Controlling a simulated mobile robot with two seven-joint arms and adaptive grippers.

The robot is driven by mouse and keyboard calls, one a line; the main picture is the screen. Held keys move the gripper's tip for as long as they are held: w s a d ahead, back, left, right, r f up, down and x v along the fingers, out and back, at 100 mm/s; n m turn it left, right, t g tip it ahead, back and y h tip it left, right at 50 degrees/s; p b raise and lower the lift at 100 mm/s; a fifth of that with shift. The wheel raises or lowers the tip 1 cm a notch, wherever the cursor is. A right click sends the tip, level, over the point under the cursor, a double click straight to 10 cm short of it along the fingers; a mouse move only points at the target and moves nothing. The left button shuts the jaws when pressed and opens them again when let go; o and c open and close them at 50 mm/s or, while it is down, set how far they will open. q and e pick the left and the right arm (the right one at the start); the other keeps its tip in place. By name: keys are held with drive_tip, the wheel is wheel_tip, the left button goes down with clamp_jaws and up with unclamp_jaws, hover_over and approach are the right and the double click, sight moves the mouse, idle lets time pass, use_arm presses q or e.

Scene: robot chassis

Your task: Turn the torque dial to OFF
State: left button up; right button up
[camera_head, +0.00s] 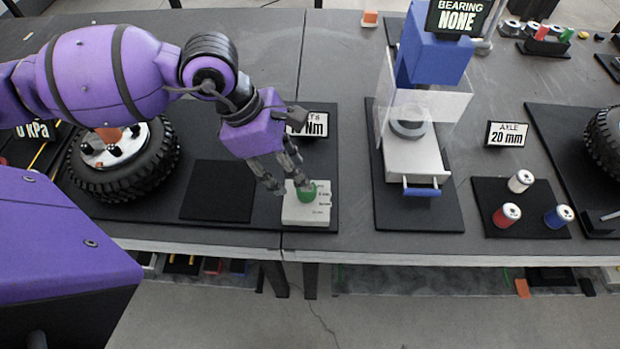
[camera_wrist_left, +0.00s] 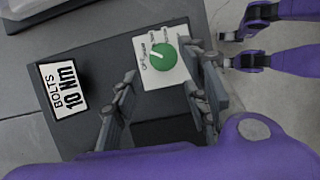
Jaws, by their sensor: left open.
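The torque dial is a round green knob (camera_head: 308,194) with a white pointer mark, set on a white plate (camera_head: 303,214) with printed settings. In the left wrist view the knob (camera_wrist_left: 164,55) shows from above, its pointer angled toward the upper left among the small labels. These are too small to read for certain. My left gripper (camera_head: 288,186) is open and empty, just above the plate, with its fingers to the left of and behind the knob. In the left wrist view the knob lies beyond the gap between the fingers (camera_wrist_left: 163,72). I cannot tell whether a finger touches it.
A sign reading BOLTS 10 Nm (camera_wrist_left: 63,88) stands behind the plate. A tyred wheel (camera_head: 123,158) lies to the left, beside a bare black mat (camera_head: 218,192). A press (camera_head: 415,150) stands to the right. The table's front edge is close below the plate.

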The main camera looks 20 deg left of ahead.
use_arm(q)
drive_tip(key=x, duration=0.5)
drive_tip(key=shift+d+f, duration=0.2)
drive_tip(key=shift+f, duration=0.1)
drive_tip(key=shift+r, duration=0.1)
drive_tip(key=c, duration=1)
